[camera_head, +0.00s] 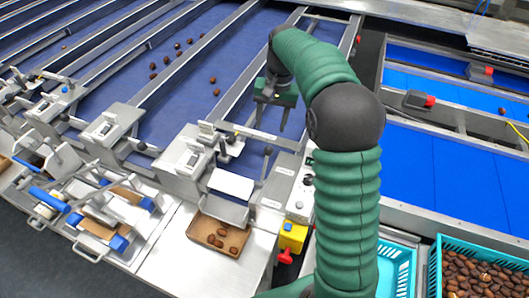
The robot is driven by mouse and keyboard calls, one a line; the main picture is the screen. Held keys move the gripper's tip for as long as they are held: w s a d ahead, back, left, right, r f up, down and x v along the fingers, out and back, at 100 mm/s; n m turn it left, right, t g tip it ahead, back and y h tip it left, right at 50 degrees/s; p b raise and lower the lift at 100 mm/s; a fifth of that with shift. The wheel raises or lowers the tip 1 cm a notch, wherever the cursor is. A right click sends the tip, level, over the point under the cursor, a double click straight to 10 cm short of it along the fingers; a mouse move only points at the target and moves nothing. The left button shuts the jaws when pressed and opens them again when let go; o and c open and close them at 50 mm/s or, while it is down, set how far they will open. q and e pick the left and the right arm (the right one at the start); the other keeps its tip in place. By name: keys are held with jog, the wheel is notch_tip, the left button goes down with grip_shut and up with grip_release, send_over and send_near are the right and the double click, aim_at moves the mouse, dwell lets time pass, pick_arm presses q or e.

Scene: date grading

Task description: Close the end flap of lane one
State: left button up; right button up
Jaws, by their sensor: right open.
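My right arm comes up from the bottom and bends over the lane nearest it. Its right gripper (274,106) is open and hangs above the end of that lane, partly hidden behind the wrist. Below and left of it, a pale flap plate (231,185) sits tilted at the lane's outlet, above a cardboard tray (198,230) with several brown dates (220,241). The gripper is apart from this plate. Lane numbers are not readable, so I cannot tell for sure which flap is lane one's. My left gripper is out of view.
Blue belts (190,60) carry scattered dates between metal rails. Other lane ends with metal boxes (110,125) stand left. A yellow box with a red knob (292,236) is beside the arm. Teal crates stand lower right, one full of dates (480,275). A blue conveyor (460,170) runs at right.

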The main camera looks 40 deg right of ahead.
aim_at(267, 155)
notch_tip(267, 155, down, 4)
jog(key=shift+s+a+r, duration=0.1)
jog(key=shift+a, duration=0.05)
jog(key=f, duration=0.4)
jog(key=w+f+p, duration=0.1)
jog(key=f, duration=0.3)
jog(key=f+p, duration=0.1)
jog(key=f, duration=0.3)
jog(key=shift+w+d, duration=0.15)
jog(key=shift+d, duration=0.25)
jog(key=shift+a+f+p, duration=0.2)
jog(key=shift+a+p, duration=0.05)
jog(key=shift+p, duration=0.05)
jog(key=shift+a, duration=0.35)
jog(key=shift+d+f, duration=0.1)
jog(key=shift+d, duration=0.3)
jog(key=c, duration=0.9)
grip_shut()
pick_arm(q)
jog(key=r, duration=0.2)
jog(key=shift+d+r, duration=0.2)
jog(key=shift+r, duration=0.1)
pick_arm(e)
jog(key=shift+a, duration=0.1)
jog(key=shift+w, duration=0.1)
